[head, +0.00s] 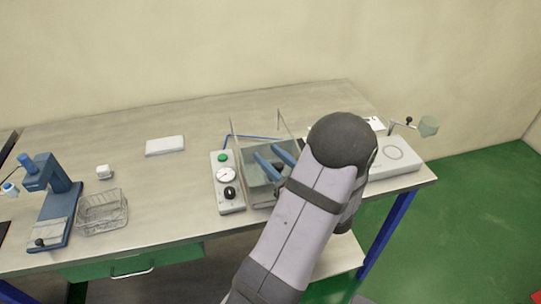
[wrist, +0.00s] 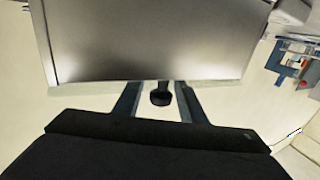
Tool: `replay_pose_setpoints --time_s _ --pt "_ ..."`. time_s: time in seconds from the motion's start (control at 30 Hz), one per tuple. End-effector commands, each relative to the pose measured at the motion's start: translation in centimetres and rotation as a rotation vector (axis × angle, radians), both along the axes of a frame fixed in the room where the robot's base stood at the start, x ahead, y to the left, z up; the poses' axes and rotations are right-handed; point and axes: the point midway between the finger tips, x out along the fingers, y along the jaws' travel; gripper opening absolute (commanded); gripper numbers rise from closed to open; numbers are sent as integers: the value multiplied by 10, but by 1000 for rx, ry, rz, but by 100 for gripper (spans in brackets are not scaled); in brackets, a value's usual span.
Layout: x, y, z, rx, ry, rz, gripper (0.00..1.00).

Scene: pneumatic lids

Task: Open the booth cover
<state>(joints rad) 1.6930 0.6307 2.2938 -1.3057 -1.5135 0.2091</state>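The booth (head: 240,135) is a clear-walled box near the middle of the bench's front, partly hidden by my arm. A control box (head: 228,182) with a green button, a dial gauge and a black knob stands at its left. My gripper (head: 268,164) is at the booth, its two blue fingers apart. In the wrist view, my gripper (wrist: 158,92) is open around a small dark knob (wrist: 160,98), with gaps on both sides. Beyond them is a broad grey panel (wrist: 150,40) with a pale greenish edge; I cannot tell whether it is the cover.
A blue press (head: 55,190), a wire basket (head: 102,212) and a small white jar (head: 104,172) stand on the left. A white block (head: 165,145) lies at the back. A white device (head: 398,158) with a stand and cup is on the right.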

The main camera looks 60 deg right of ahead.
Motion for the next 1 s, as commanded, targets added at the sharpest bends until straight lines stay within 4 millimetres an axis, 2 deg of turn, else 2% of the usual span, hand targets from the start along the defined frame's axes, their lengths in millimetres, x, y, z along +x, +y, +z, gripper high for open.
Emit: replay_pose_setpoints --time_s 0.17,0.3,0.33,0.57,0.8,1.0 --pt "0 0 0 0 0 0 37" --pt "0 0 0 0 0 0 4" --pt "0 0 0 0 0 0 0" --pt "5 -4 -1 -1 1 3 0" --pt "28 -28 -1 -1 2 2 0" --pt "29 -29 0 0 1 -1 0"
